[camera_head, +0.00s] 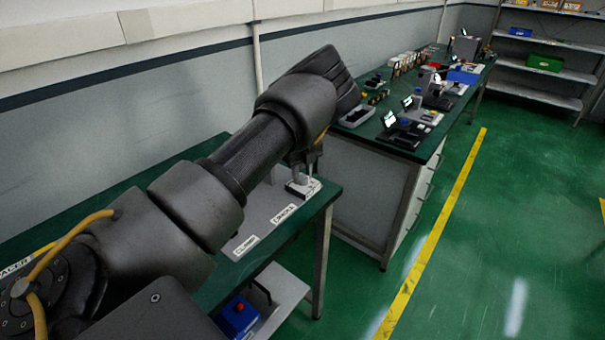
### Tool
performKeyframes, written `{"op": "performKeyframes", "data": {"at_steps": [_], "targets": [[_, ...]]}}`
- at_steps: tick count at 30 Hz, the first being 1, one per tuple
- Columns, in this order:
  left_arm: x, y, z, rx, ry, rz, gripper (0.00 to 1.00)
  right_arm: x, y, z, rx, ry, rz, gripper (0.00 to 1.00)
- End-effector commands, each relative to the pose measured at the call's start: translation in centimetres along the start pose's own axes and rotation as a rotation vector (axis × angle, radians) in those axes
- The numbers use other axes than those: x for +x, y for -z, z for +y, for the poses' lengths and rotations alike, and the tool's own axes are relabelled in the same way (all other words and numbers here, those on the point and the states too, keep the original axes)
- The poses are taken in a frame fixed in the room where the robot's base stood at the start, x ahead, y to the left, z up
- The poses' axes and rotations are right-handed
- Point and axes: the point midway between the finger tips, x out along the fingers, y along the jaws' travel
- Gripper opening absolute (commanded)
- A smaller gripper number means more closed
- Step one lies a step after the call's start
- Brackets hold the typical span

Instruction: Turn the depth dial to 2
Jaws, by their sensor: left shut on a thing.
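My left arm reaches in from the lower left across the green-topped bench (328,196). My left gripper (305,172) points down at the right end of this bench, over a small white device (302,188). It is shut on a small grey part on top of the device, which looks like the dial. The fingers and the arm hide most of that part, so its marks and setting cannot be read. My right gripper is not in view.
White labels (284,213) lie on a grey plate on the near bench. A blue box with a red button (238,316) sits on the lower shelf. A second bench (425,148) carries many small devices. The green floor at right is clear.

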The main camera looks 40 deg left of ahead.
Motion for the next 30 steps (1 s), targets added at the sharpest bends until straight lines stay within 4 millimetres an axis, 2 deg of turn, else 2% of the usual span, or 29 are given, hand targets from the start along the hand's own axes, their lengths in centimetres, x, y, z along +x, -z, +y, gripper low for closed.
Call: {"op": "performKeyframes", "data": {"at_steps": [1, 2, 6, 17, 20, 30], "targets": [[-0.2, -0.1, -0.1, 0.0, 0.003, -0.005, 0.07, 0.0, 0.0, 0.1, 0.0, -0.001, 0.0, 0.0], [-0.2, -0.2, -0.1, 0.0, 0.003, -0.005, 0.33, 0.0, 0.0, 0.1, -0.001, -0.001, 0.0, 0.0], [-0.1, -0.1, -0.1, 0.0, 0.002, -0.004, 0.51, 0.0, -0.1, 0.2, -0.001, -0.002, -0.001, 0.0], [-0.5, -0.1, -0.1, 0.001, 0.002, -0.002, 0.52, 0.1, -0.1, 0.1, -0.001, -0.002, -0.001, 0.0], [-1.7, -0.1, -0.1, 0.0, 0.003, -0.004, 0.52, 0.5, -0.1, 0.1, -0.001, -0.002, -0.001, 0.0], [-8.2, -0.1, -0.1, 0.001, 0.004, -0.004, 0.52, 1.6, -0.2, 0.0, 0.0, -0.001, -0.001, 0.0]]}}
